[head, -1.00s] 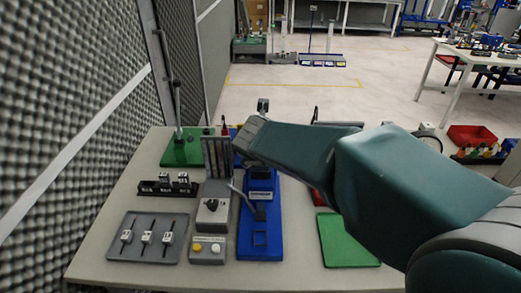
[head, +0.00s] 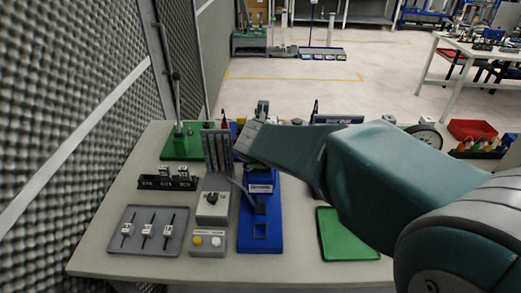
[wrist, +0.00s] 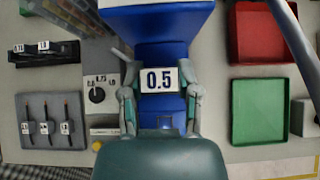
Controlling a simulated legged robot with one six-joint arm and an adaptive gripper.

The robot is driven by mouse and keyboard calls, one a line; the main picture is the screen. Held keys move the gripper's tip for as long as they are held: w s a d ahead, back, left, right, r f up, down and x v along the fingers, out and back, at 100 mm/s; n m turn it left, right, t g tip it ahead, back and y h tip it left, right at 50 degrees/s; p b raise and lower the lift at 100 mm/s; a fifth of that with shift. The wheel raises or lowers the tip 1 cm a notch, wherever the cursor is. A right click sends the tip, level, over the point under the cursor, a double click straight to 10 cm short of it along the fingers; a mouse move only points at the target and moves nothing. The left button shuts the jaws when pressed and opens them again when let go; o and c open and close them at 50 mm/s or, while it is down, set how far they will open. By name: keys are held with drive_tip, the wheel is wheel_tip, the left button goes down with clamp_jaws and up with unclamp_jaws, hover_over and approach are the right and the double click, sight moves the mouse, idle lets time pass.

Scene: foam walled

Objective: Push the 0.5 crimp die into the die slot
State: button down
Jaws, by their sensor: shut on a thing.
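The 0.5 crimp die (wrist: 160,80), a block with a white face marked "0.5", is between the fingertips of my gripper (wrist: 159,76) in the wrist view. A finger closes on each side of it. It is over the blue crimping fixture (wrist: 163,48), which also shows in the head view (head: 259,213). The die slot cannot be made out; the die and gripper cover that part of the fixture. In the head view, my arm hides the fingertips and the die.
A black rack (wrist: 45,54) at left holds two labelled dies. A grey tray (wrist: 50,120) holds three labelled pieces. A grey knob box (wrist: 97,95) stands close left of my gripper. A red tray (wrist: 262,32) and a green tray (wrist: 258,110) lie at right.

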drive_tip(key=shift+f, duration=0.3)
drive_tip(key=shift+c, duration=1.3)
unclamp_jaws()
drive_tip(key=v, duration=1.2)
drive_tip(key=shift+f, duration=0.1)
